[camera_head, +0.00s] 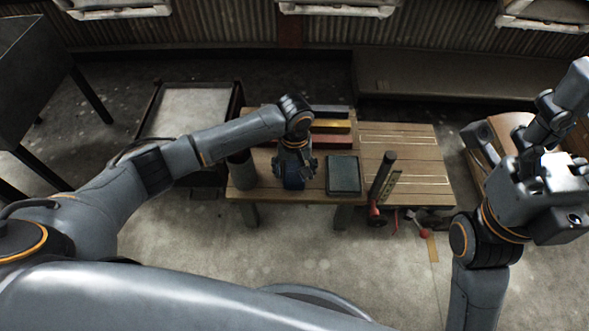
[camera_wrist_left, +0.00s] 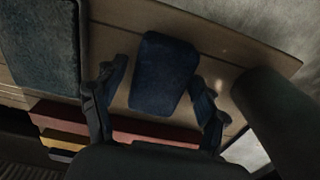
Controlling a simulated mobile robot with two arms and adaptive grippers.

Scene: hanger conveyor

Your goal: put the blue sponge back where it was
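The blue sponge (camera_wrist_left: 165,72) lies on the wooden table between the fingers of my left gripper (camera_wrist_left: 158,82) in the left wrist view. The gripper is open, with a finger on either side of the sponge and a narrow gap visible at the left finger. In the head view my left gripper (camera_head: 294,168) points down over the table, and the sponge (camera_head: 293,184) shows dark blue below it. My right arm is raised at the right of the head view, far from the sponge; its fingers cannot be made out.
A dark flat pad (camera_head: 343,175) lies right of the sponge, and a dark cylinder (camera_head: 241,171) stands to its left. Red and yellow blocks (camera_head: 331,127) lie behind on the table (camera_head: 269,183). A dark upright post (camera_head: 381,176) stands near the table's right part.

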